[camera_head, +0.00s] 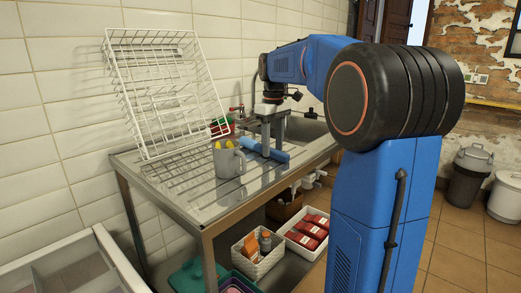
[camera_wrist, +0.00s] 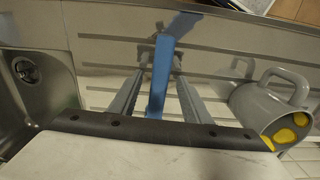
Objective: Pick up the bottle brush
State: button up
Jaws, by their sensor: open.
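A long blue object (camera_head: 262,149), which looks like the bottle brush, lies on the grooved metal drainboard (camera_head: 215,205) beside the sink. It also shows in the wrist view (camera_wrist: 160,75), running lengthwise between my fingers. My gripper (camera_head: 274,150) points down over it, and in the wrist view my gripper (camera_wrist: 162,62) is open, with one finger on each side of the blue object. Gaps show on both sides of it. I cannot tell how high the fingertips are above the board. The bristle end cannot be made out.
A grey mug (camera_head: 229,163) with yellow things in it stands close by; it also shows in the wrist view (camera_wrist: 268,106). A white wire rack (camera_head: 160,85) leans on the wall behind. A tap (camera_head: 268,110) is at the back. White baskets (camera_head: 262,262) stand below.

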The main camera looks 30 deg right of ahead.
grip_shut()
